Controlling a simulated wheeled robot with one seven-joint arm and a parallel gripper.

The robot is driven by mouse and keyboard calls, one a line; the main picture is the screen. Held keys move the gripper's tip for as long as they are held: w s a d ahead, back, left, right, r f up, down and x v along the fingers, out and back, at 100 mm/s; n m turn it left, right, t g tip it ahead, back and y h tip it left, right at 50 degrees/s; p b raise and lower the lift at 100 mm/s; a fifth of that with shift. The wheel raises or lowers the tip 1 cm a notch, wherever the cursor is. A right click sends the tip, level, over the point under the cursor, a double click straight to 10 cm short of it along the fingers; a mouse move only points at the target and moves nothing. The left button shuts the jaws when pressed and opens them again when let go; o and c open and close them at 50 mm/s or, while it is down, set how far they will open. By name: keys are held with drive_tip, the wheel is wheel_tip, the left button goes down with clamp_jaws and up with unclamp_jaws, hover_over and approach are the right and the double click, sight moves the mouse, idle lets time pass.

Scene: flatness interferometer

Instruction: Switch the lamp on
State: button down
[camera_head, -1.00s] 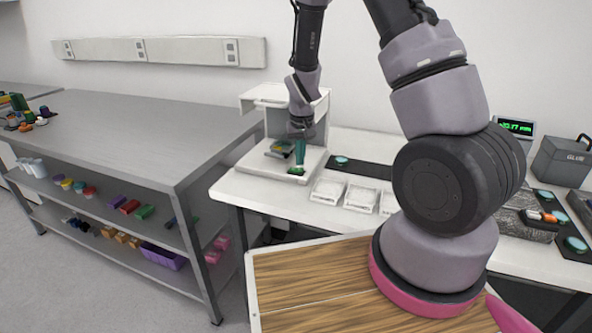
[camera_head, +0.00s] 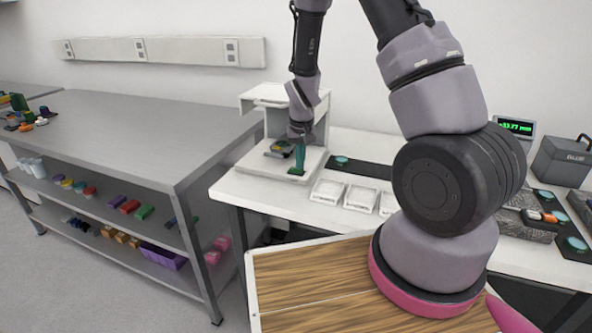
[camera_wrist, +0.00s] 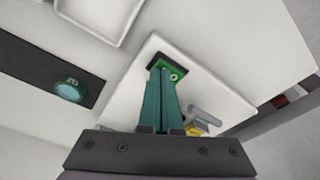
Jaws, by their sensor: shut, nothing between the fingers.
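The interferometer (camera_head: 257,164) is a white stand with a raised back and overhanging top, on the white bench. A small green rocker switch in a dark frame (camera_wrist: 171,73) is on its base near the front corner. It also shows in the head view (camera_head: 295,172). My gripper (camera_wrist: 163,75), with teal fingers, is shut and empty, pointing down at the switch. Its tips overlap the near side of the switch in the wrist view. I cannot tell whether they touch it. The fingers hide part of the switch. No lamp glow is visible.
A yellow and grey part (camera_wrist: 203,125) sits on the base beside my fingers. A dark strip with a teal disc (camera_wrist: 69,91) lies beside the stand. Clear trays (camera_head: 328,191) stand in front of the strip. A grey shelf table (camera_head: 120,130) is at left.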

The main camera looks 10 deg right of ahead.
drive_tip(key=shift+f, duration=0.25)
drive_tip(key=shift+r, duration=3.55)
drive_tip(key=shift+r, duration=0.1)
drive_tip(key=s+d+r+m+t+y, duration=0.15)
drive_tip(key=s+r, duration=0.25)
drive_tip(key=r, duration=0.6)
drive_tip(key=s+d+r+t+y, duration=0.1)
drive_tip(key=s+d+r, duration=0.15)
drive_tip(key=r, duration=0.65)
drive_tip(key=s+d+r+m+t, duration=0.1)
drive_tip(key=s+r, duration=0.5)
drive_tip(key=s, duration=0.2)
drive_tip(key=s+r+m+t, duration=0.1)
drive_tip(key=s+r+t, duration=0.1)
drive_tip(key=s+r, duration=0.3)
drive_tip(key=s, duration=0.3)
drive_tip(key=shift+s+d+r, duration=0.25)
drive_tip(key=shift+d+r, duration=0.1)
drive_tip(key=shift+d, duration=0.05)
